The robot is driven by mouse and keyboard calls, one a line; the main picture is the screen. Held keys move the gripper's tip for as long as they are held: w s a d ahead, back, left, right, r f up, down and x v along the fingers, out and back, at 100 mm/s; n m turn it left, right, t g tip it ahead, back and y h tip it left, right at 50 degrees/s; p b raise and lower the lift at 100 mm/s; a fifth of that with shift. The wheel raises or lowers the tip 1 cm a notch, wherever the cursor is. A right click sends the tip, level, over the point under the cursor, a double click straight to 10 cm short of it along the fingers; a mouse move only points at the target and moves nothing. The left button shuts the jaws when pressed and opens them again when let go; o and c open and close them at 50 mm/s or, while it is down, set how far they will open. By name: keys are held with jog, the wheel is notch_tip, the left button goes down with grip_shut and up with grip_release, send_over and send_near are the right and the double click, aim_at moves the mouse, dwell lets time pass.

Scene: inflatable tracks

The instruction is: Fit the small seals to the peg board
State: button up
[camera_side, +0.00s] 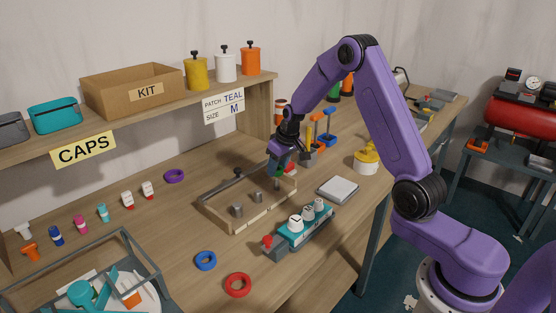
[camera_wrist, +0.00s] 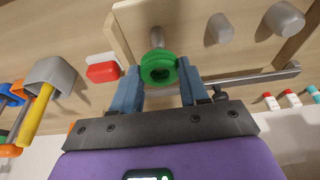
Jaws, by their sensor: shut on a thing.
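The peg board (camera_side: 222,222) is a wooden frame on the bench with grey pegs. A wide peg (camera_side: 237,210), a middle peg (camera_side: 258,197) and a thin peg (camera_side: 277,185) stand in a row. My gripper (camera_side: 278,168) is at the thin-peg end. In the wrist view its blue fingers (camera_wrist: 160,86) are shut on a green seal (camera_wrist: 158,70), a small thick ring. The thin peg (camera_wrist: 157,37) shows just beyond the ring; I cannot tell whether they touch. The middle peg (camera_wrist: 219,28) and wide peg (camera_wrist: 283,18) are bare.
Larger purple (camera_side: 174,176), blue (camera_side: 205,260) and red (camera_side: 238,285) rings lie on the bench. A teal rack (camera_side: 297,238) with white caps stands in front of the board. A grey pad (camera_side: 338,190) lies right of it. A clear-sided bin (camera_side: 130,262) fills the front left.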

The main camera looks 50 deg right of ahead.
aim_at(280, 175)
jog(key=shift+f, duration=0.4)
jog(key=shift+f, duration=2.6)
dwell(1.1)
jog(key=o, duration=1.1)
jog(key=v, duration=1.7)
jog(key=shift+r, duration=0.2)
jog(key=shift+s+a, duration=0.1)
